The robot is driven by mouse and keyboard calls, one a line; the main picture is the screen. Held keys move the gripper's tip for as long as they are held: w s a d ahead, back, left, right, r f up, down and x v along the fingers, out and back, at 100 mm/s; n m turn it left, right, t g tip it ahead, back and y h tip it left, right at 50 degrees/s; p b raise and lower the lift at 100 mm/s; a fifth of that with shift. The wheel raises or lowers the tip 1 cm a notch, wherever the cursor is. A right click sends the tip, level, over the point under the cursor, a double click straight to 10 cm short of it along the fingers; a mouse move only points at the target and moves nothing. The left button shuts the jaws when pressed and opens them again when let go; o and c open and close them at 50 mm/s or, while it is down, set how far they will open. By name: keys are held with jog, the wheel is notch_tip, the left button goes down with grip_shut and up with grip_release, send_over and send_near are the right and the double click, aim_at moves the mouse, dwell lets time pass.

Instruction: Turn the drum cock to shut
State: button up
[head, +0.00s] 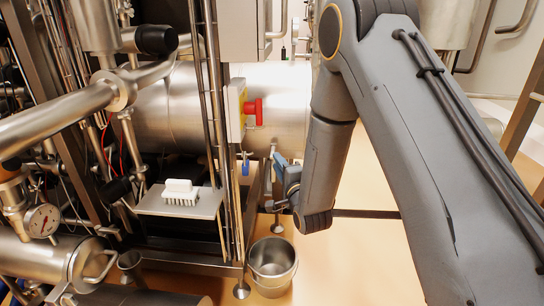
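A large steel drum (285,95) lies across the middle of the head view, behind a steel frame. A small blue lever (245,165) hangs below the drum beside the frame; I cannot tell whether it is the drum cock's handle. My arm comes down from the upper right and bends toward the area under the drum. My gripper (275,206) is small at the arm's end, to the right of and lower than the blue lever. Its fingers are too small and partly hidden, so I cannot tell whether it is open or holds anything.
A steel bucket (272,268) stands on the floor below my gripper. A red switch (253,111) sits on a yellow box on the frame. A white brush (180,191) lies on a metal shelf (150,205) at left. Pipes and a gauge (42,221) crowd the left side.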

aim_at(272, 152)
jog(key=x, duration=0.7)
jog(key=shift+c, duration=0.2)
jog(key=shift+d, duration=0.1)
grip_shut()
